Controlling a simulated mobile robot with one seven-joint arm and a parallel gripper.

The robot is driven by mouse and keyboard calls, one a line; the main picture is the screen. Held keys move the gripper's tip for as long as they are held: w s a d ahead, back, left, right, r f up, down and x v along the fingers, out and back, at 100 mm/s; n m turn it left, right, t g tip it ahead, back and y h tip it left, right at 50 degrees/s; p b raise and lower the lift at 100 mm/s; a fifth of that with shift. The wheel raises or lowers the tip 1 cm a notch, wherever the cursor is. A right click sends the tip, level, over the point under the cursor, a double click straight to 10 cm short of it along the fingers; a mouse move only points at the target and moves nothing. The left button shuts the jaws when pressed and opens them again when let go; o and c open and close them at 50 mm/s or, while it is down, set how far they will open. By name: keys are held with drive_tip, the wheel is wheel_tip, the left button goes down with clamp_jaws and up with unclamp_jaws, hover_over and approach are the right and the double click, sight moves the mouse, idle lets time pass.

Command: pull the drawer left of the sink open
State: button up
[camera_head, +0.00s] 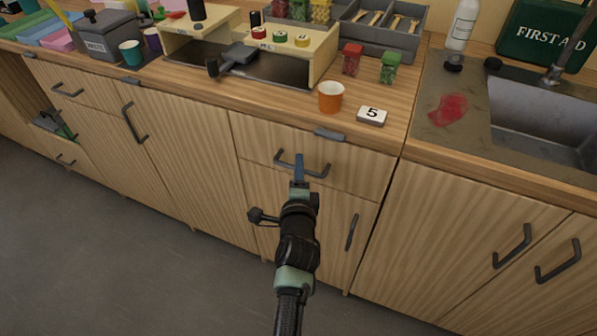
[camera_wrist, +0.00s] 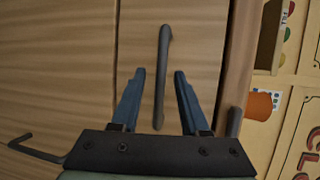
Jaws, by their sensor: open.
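The drawer (camera_head: 350,168) left of the sink (camera_head: 545,125) has a light wood front and a dark bar handle (camera_head: 302,166). The drawer front looks flush with the cabinet. My gripper (camera_head: 299,163) is in front of the handle in the head view. In the wrist view my gripper (camera_wrist: 158,75) is open, with one blue finger on each side of the handle (camera_wrist: 161,75). The handle lies between the fingertips, and I see a gap on both sides. How deep the fingers reach past the bar is hard to tell.
Below the drawer is a cabinet door with an upright handle (camera_head: 352,232). On the counter above stand an orange cup (camera_head: 331,97), a card with a 5 (camera_head: 371,116) and two small sweet boxes. A grey clip (camera_head: 329,134) sits on the counter edge. The floor (camera_head: 150,270) in front is clear.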

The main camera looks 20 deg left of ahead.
drive_tip(key=shift+w+a, duration=0.15)
drive_tip(key=shift+w, duration=0.3)
clamp_jaws()
idle(1.2)
